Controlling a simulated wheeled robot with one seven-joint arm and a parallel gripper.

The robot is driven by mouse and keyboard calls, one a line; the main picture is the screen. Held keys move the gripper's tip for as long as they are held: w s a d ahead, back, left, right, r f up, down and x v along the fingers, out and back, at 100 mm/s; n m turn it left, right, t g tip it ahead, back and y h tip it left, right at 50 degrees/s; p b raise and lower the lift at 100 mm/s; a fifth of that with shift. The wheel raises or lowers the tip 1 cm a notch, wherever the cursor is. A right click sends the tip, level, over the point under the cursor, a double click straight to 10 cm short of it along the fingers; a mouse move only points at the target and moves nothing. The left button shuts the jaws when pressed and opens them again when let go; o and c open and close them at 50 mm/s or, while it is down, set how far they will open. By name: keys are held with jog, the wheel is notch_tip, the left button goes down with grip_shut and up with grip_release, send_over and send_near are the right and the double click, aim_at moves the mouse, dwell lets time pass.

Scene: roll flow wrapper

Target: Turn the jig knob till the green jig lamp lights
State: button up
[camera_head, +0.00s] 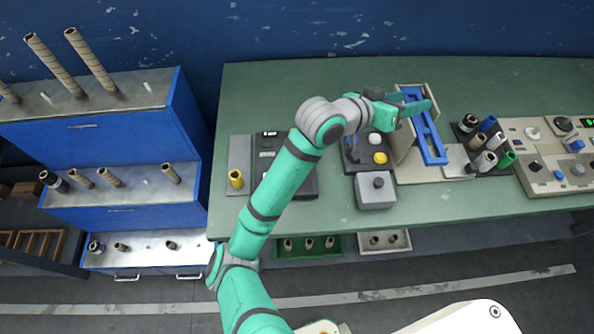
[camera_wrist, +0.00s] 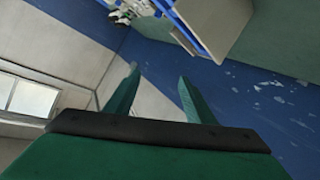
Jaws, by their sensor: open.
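My gripper (camera_head: 428,100) is open and empty, over the upper part of a blue frame on a beige stand (camera_head: 406,165). Its two green fingers also show apart in the wrist view (camera_wrist: 158,75), with nothing between them. The blue frame (camera_head: 432,148) leans on the stand; part of it also shows at the top of the wrist view (camera_wrist: 190,32). A grey box with a dark knob (camera_head: 377,182) stands in front, left of the stand. I cannot tell for certain which knob is the jig knob. I see no lit green jig lamp.
A black panel with a yellow button (camera_head: 379,158) lies behind the grey box. A dark tray of several rolls (camera_head: 471,122) and a beige control panel (camera_head: 538,180) stand at right. The bench's front strip (camera_head: 450,203) is clear.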

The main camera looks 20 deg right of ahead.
jog(key=w+a+f+g+y, duration=0.1)
jog(key=a+f+y, duration=0.35)
jog(key=a, duration=0.45)
jog(key=w+a+f+m+g+y, duration=0.1)
jog(key=a+f+y, duration=0.2)
jog(key=a+y, duration=0.35)
jog(key=w+a+f+g+y, duration=0.1)
jog(key=a+f+y, duration=0.3)
jog(key=a, duration=0.6)
jog(key=f, duration=1)
jog(key=shift+s+a+f, duration=0.1)
jog(key=shift+s+a, duration=0.1)
jog(key=shift+s, duration=0.05)
jog(key=c, duration=1.1)
